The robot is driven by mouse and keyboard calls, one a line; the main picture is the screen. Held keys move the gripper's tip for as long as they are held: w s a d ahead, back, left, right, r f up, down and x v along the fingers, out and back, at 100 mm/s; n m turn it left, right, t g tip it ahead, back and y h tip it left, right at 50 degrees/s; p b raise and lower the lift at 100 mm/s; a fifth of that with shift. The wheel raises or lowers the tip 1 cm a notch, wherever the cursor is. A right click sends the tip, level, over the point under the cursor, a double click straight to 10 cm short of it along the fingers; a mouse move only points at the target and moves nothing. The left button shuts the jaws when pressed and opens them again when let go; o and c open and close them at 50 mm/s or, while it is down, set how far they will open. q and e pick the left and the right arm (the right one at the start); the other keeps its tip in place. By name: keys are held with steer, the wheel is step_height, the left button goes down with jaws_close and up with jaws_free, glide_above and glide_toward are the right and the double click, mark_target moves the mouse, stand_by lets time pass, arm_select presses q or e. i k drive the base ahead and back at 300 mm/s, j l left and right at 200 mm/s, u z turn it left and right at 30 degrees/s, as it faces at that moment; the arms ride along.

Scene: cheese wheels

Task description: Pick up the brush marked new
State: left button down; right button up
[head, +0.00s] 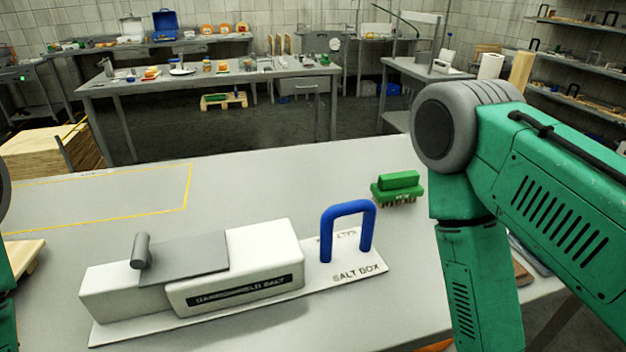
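A green brush (397,187) with a raised block handle and tan bristles stands bristles down on the grey table (270,187), right of the middle. Any marking on it is too small to read. My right arm comes in from the right, and its elbow and forearm are just right of the brush, with a gap between. The forearm runs down out of the picture, so my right gripper is hidden. Only slivers of my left arm show at the left edge, and my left gripper is out of view.
A white salt box (265,252) with a grey lid stands on a labelled board at the front. A blue arch handle (347,215) rises beside it, left of the brush. A yellow outline (188,187) marks clear table at left. Wood lies at the left edge (22,256).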

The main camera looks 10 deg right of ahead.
mark_target(396, 186)
steer(key=k+u, duration=0.1)
steer(key=u, duration=0.65)
steer(key=k+u, duration=0.15)
steer(key=u, duration=0.25)
steer(key=k+u, duration=0.1)
steer(key=u, duration=0.25)
steer(key=z, duration=2.3)
